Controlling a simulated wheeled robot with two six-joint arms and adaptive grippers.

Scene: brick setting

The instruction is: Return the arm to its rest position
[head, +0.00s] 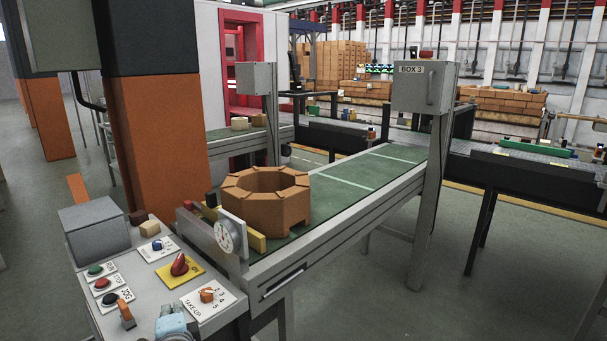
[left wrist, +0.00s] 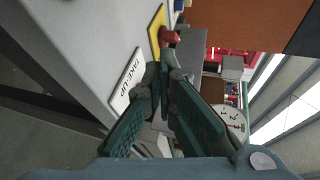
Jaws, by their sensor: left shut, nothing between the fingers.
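My left gripper (head: 172,324) shows at the bottom edge of the head view, over the near part of the grey control panel (head: 150,262). In the left wrist view its green-padded fingers (left wrist: 160,82) are shut and empty, with the tips beside the TAKE-UP plate (left wrist: 126,84). In the head view the TAKE-UP plate carries an orange knob (head: 207,295) to the right of the gripper. In the left wrist view I cannot make out that knob. My right gripper is in neither view.
A red knob on a yellow plate (head: 180,268), push buttons (head: 102,283) and an orange-tipped lever (head: 126,314) stand on the panel. A conveyor (head: 345,195) carries an octagonal brick ring (head: 268,197). An orange pillar (head: 160,140) rises behind the panel. Open floor lies at right.

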